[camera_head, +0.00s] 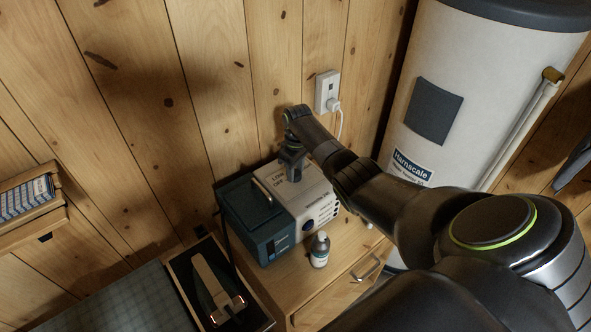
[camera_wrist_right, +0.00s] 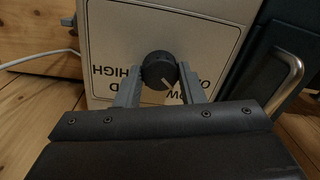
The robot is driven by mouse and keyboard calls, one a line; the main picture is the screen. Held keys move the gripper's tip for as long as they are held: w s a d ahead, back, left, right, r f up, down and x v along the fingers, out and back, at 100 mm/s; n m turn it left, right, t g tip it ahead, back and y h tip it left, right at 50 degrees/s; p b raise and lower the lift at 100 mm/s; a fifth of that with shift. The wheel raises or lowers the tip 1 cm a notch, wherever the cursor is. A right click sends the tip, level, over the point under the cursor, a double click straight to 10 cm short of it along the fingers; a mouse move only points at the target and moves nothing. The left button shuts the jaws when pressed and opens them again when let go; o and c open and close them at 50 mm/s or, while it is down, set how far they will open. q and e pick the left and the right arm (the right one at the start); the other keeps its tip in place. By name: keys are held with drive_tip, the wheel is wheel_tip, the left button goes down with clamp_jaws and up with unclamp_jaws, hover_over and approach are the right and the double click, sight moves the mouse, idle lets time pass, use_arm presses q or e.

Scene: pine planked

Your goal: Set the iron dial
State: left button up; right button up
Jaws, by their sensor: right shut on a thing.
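The dial (camera_wrist_right: 158,70) is a round black knob with a pale pointer line, on a cream panel (camera_wrist_right: 112,30) of a box-shaped unit. In the right wrist view the line points to the lower right, on the side of the partly covered "LOW" and "O…" lettering; "HIGH" is printed on the left. The unit, teal (camera_head: 238,207) and cream (camera_head: 309,205), stands on a wooden cabinet in the head view. My right gripper (camera_head: 291,172) reaches down onto its top. Its fingers (camera_wrist_right: 158,84) are shut on the dial, one on each side. The gripper hides the dial in the head view. My left gripper is out of view.
A small white bottle (camera_head: 319,252) stands close in front of the unit. A tray (camera_head: 262,318) holding a wooden-handled item is at the lower left. A white tank (camera_head: 455,80) stands at right. A wall outlet (camera_head: 325,90) with a plugged cord is behind.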

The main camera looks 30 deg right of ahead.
sight(296, 171)
drive_tip(key=shift+w+r+n, duration=0.15)
drive_tip(key=shift+n, duration=1.55)
drive_tip(key=o, duration=1)
wheel_tip(296, 171, up, 17)
drive_tip(key=shift+w+d+r+b, duration=0.15)
drive_tip(key=shift+d+b, duration=0.15)
drive_tip(key=shift+b, duration=0.1)
